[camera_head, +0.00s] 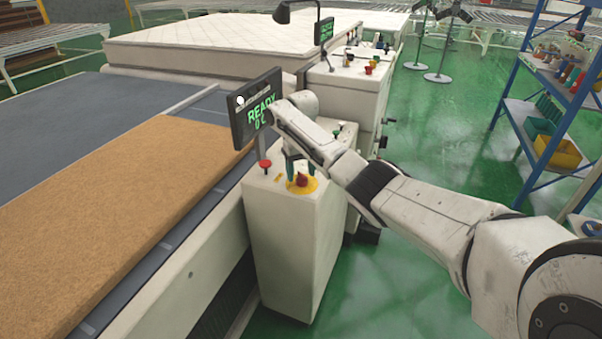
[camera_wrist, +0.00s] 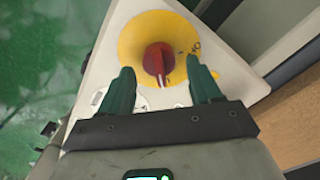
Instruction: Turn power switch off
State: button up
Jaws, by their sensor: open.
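The power switch is a red rotary knob on a round yellow plate (camera_head: 304,184) on top of a white control cabinet (camera_head: 291,245). In the wrist view the red knob (camera_wrist: 158,60) sits on the yellow plate (camera_wrist: 135,38), with "ON" lettering at its right. The knob's pointer faces down towards my gripper. My gripper (camera_head: 291,170) is open above the switch. In the wrist view its two green fingers (camera_wrist: 161,76) stand on either side of the knob's lower end, apart from it in the picture. Whether they reach down around it I cannot tell.
A conveyor with a brown slab (camera_head: 110,185) runs along the left. A second cabinet (camera_head: 347,92) stands behind; a blue shelf rack (camera_head: 520,105) is at right.

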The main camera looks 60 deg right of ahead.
jog(key=shift+f, duration=0.7)
jog(key=shift+c, duration=0.4)
jog(key=c, duration=0.9)
